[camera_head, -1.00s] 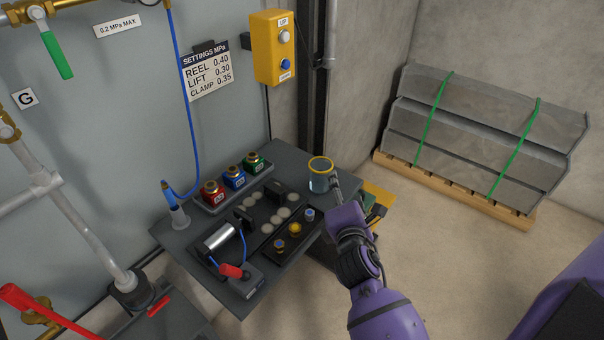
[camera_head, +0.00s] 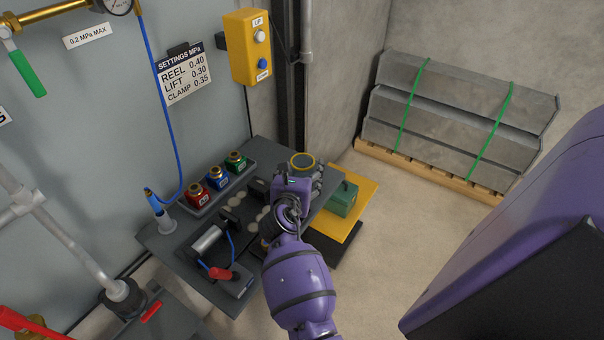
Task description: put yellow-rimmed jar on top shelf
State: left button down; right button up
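The yellow-rimmed jar (camera_head: 303,160) stands upright near the far right corner of the dark grey worktop (camera_head: 262,150). My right gripper (camera_head: 312,177) is at the jar's near side. The wrist covers the lower part of the jar and most of the fingers, so whether they touch or grip it is hidden. To the right, below the worktop, is a yellow shelf (camera_head: 362,200) with a green box (camera_head: 342,198) on it. A darker surface (camera_head: 340,250) shows below that. Which one is the top shelf is not clear. My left gripper is not in view.
Red, blue and green capped fittings (camera_head: 215,180) stand in a row on the worktop. A silver cylinder (camera_head: 207,240) and a red-handled lever (camera_head: 220,272) are nearer. A yellow switch box (camera_head: 250,47) hangs above. Strapped grey panels (camera_head: 450,115) lie on a pallet; floor between is clear.

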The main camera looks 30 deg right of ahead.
aim_at(304, 162)
jog(key=shift+x, duration=1.5)
jog(key=c, duration=1.5)
